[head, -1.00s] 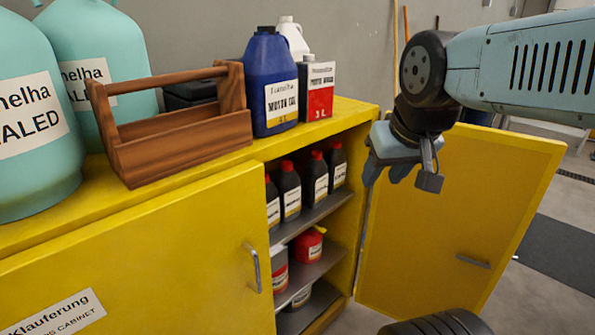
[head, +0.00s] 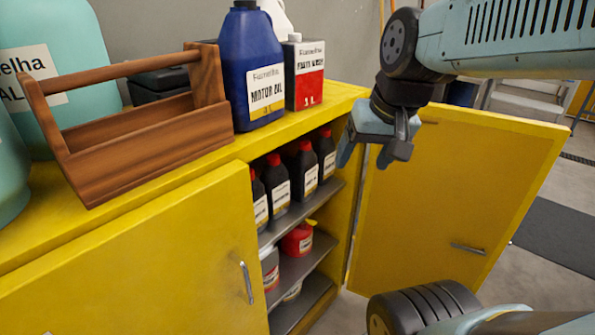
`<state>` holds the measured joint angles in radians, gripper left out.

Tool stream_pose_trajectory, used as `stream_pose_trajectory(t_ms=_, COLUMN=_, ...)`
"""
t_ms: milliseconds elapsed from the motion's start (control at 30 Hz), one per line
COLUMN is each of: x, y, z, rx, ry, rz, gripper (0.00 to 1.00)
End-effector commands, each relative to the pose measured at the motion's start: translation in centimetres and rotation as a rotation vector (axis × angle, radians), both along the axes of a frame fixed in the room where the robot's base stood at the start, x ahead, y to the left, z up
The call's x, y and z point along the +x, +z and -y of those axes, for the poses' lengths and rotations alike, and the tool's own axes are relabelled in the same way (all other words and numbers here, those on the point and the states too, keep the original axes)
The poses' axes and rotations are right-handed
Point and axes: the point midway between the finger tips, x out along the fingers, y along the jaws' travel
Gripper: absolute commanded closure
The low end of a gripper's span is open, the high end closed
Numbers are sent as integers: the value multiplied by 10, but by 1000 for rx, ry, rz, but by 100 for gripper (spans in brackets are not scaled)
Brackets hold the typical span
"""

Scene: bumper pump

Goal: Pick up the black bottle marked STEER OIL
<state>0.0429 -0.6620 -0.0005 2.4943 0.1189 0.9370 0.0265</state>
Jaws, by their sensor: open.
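Several black bottles with white labels stand in a row on the upper shelf (head: 333,192) of the yellow cabinet. I see the nearest one (head: 258,203), two in the middle (head: 277,184) (head: 305,172) and the far one (head: 326,157). Their label text is too small to read, so I cannot tell which is marked STEER OIL. My gripper (head: 346,160) is open and empty. In the picture it is just right of the far bottle, in front of the cabinet's open side, apart from the bottles.
The cabinet's right door (head: 440,210) stands open; the left door (head: 150,265) is shut. A red container (head: 297,239) is on the shelf below. On top stand a wooden tool carrier (head: 140,150), a blue motor oil jug (head: 252,70) and a red-white can (head: 304,75).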

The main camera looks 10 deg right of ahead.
Motion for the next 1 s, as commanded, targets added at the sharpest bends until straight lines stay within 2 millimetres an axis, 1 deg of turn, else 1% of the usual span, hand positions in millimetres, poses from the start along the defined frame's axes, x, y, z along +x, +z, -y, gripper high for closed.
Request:
stream_pose_trajectory(t_ms=33, x=5, y=-9, z=-3, rx=48, ry=-38, rz=-52, gripper=22)
stream_pose_trajectory(t_ms=267, x=28, y=-43, z=-25, rx=322, ry=-246, rz=-285, gripper=0)
stream_pose_trajectory(t_ms=467, x=53, y=-65, z=-39, rx=563, ry=-441, rz=-472, gripper=0)
stream_pose_trajectory(t_ms=633, x=80, y=-81, z=-45, rx=774, ry=-616, rz=-619, gripper=0)
stream_pose_trajectory(t_ms=833, x=118, y=-98, z=-42, rx=1031, ry=-829, rz=-770, gripper=0)
stream_pose_trajectory(t_ms=1000, x=154, y=-115, z=-27, rx=1257, ry=-1015, rz=-879, gripper=0)
